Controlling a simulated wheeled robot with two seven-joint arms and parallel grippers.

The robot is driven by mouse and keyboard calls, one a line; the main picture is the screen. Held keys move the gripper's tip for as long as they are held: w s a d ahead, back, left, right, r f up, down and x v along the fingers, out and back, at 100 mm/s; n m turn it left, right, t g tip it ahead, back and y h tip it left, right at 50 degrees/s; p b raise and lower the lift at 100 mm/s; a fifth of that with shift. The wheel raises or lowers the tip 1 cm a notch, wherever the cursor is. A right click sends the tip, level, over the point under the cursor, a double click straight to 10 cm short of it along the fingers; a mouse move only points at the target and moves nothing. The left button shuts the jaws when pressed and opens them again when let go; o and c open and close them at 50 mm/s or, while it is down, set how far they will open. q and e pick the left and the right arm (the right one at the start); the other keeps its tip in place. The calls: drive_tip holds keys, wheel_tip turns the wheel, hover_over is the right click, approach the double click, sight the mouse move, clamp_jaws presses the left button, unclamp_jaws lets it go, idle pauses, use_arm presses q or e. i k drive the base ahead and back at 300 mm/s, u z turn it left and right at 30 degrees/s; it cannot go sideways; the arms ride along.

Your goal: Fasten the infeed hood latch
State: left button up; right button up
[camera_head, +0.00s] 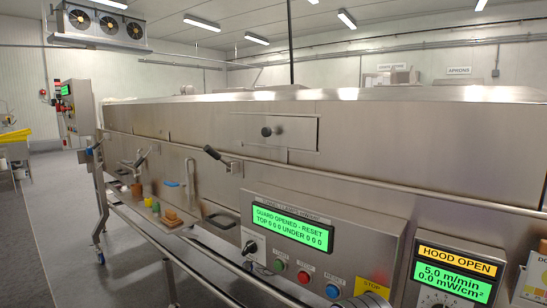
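The long stainless steel hood (380,140) covers the conveyor tunnel. A latch lever with a black grip (212,152) stands on a bracket (234,166) at the lower edge of the hood, left of the control panel. Its grip points up and left. A second black-gripped lever (142,158) is further left along the same side. I cannot tell which one is the infeed latch. The hood door has a small black knob (266,132). A yellow sign (455,261) reads HOOD OPEN. Neither of my grippers is clearly in view.
A control panel (340,262) juts out at the front; its green display (292,229) reads GUARD OPENED - RESET. Small colored items stand on a narrow shelf (160,220) at left. Grey floor (45,235) is open at far left.

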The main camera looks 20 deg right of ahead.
sight(209, 149)
drive_tip(key=u, duration=1.5)
drive_tip(key=i, duration=1.1)
drive_tip(key=z, duration=1.85)
